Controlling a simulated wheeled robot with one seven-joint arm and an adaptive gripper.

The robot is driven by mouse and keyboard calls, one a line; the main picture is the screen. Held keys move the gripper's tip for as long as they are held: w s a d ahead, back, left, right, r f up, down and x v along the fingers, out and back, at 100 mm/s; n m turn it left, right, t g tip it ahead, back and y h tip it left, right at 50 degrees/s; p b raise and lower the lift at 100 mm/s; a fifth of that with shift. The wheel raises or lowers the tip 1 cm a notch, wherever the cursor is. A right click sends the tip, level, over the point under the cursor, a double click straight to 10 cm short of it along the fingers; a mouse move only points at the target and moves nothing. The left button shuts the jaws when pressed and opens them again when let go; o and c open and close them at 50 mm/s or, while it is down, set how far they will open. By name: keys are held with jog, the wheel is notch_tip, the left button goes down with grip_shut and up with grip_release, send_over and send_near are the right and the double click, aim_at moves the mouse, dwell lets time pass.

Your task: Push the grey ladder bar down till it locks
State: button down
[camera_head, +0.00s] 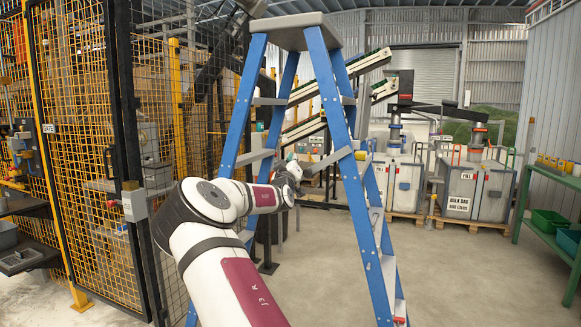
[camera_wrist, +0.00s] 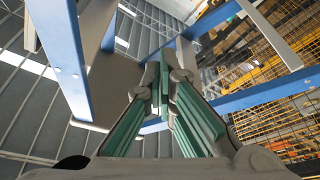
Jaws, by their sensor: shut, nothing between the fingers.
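A blue stepladder (camera_head: 240,110) with a grey top cap and grey steps stands open in the middle of the head view. A grey bar (camera_head: 333,160) slants up to the right between its legs, at about my gripper's height. My gripper (camera_head: 298,171) is between the ladder's legs, at the bar's lower left end; I cannot tell whether it touches the bar. In the wrist view, which looks up, the green-padded fingers of my gripper (camera_wrist: 160,75) are shut and empty. The blue ladder rails (camera_wrist: 62,50) surround them there. I cannot pick out the bar for sure in that view.
A yellow mesh fence (camera_head: 85,110) with a black post stands at the left. Grey bulk bins (camera_head: 470,185) on pallets and a conveyor (camera_head: 340,75) are behind the ladder. A green bench (camera_head: 550,180) is at the right. The floor (camera_head: 470,275) right of the ladder is clear.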

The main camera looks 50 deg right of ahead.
jog(key=shift+s+d+f, duration=0.25)
jog(key=shift+d+f, duration=0.45)
jog(key=shift+d, duration=0.05)
jog(key=shift+s+d+f, duration=0.2)
jog(key=shift+d+f, duration=0.45)
jog(key=shift+d, duration=0.1)
